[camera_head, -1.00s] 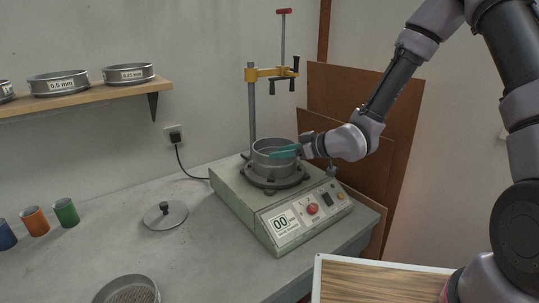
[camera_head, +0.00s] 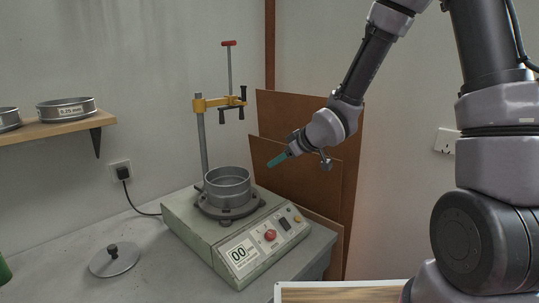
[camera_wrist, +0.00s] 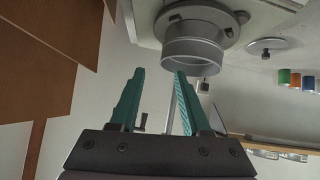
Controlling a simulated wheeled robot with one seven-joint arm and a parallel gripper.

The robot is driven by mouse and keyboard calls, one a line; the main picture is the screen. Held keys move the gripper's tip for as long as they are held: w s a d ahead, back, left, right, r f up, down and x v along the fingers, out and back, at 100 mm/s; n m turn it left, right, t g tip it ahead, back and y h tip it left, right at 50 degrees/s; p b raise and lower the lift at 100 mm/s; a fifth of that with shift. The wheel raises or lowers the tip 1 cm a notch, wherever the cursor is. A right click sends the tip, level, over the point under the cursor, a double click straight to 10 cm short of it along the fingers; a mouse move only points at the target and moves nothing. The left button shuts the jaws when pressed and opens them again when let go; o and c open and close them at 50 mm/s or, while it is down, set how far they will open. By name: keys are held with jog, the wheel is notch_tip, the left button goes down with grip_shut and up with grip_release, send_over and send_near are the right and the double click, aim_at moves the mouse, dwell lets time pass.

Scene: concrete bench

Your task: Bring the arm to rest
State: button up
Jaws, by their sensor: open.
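My gripper (camera_head: 277,160) is in the air to the right of and above the sieve shaker (camera_head: 240,238), in front of brown boards. It is apart from the metal sieve pan (camera_head: 228,188) seated on the shaker. In the wrist view my gripper (camera_wrist: 159,76) shows two teal fingers spread apart with nothing between them. The sieve pan (camera_wrist: 192,50) shows beyond the fingertips there, to the right.
The shaker's post with a yellow clamp (camera_head: 218,102) stands behind the pan. A round lid (camera_head: 114,260) lies on the concrete bench (camera_head: 150,280). A shelf (camera_head: 50,130) with sieves is at left. Brown boards (camera_head: 300,140) lean on the wall. A wooden-topped surface (camera_head: 340,294) is in front.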

jog(key=s+d+r+m+t+h, duration=0.1)
jog(key=s+d+r+m+h, duration=0.2)
jog(key=d+r, duration=0.5)
jog(key=s+d+r+m+h, duration=0.1)
jog(key=d+r+m+h, duration=0.25)
jog(key=d+r, duration=0.45)
jog(key=s+d+r+m, duration=0.3)
jog(key=s+m, duration=0.1)
jog(key=s, duration=0.4)
jog(key=s+d+r+m+g+y, duration=0.1)
jog(key=s+d+r+m, duration=0.2)
jog(key=s, duration=0.6)
jog(key=shift+d+m, duration=0.6)
jog(key=shift+m, duration=0.05)
jog(key=shift+w+a+r+y, duration=0.1)
jog(key=shift+y, duration=0.15)
